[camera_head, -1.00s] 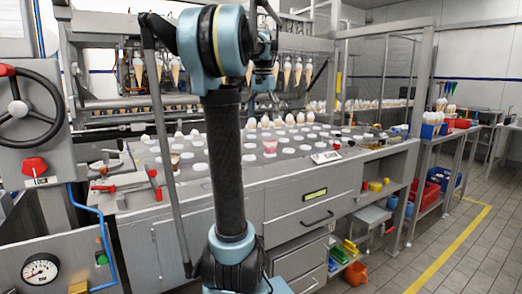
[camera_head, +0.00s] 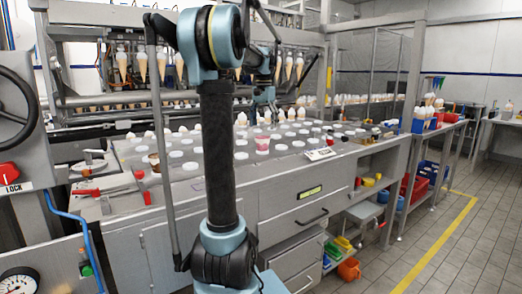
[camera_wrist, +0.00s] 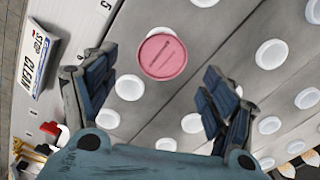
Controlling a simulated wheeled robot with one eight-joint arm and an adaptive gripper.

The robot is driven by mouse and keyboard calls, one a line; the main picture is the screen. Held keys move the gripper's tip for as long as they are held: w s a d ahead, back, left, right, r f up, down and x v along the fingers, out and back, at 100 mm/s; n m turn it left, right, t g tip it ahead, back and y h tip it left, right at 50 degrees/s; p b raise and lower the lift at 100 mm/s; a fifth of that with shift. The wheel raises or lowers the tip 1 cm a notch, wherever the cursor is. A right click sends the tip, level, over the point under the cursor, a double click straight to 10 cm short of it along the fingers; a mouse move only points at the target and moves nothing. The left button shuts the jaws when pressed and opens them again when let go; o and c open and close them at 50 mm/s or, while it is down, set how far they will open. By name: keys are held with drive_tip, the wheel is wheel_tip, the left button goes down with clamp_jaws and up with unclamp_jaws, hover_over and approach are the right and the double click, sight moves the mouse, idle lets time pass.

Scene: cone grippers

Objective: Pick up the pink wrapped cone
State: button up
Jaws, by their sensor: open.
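In the head view my gripper (camera_head: 266,112) is above the counter near the cone, small and hard to make out.
White round lids or cups (camera_wrist: 271,54) sit in rows around the pink top. A "STOP CLEAN" sign (camera_wrist: 40,52) lies at the left of the wrist view. Cones hang from the metal rack (camera_head: 300,20) behind. Red clamps (camera_head: 88,192) are at the counter's left.

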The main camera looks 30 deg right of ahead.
sight(262, 138)
drive_tip(key=shift+w+a+f, duration=0.1)
drive_tip(key=shift+f, duration=1.8)
drive_tip(key=shift+w+f, duration=0.1)
drive_tip(key=shift+f, duration=1.75)
drive_tip(key=c, duration=0.9)
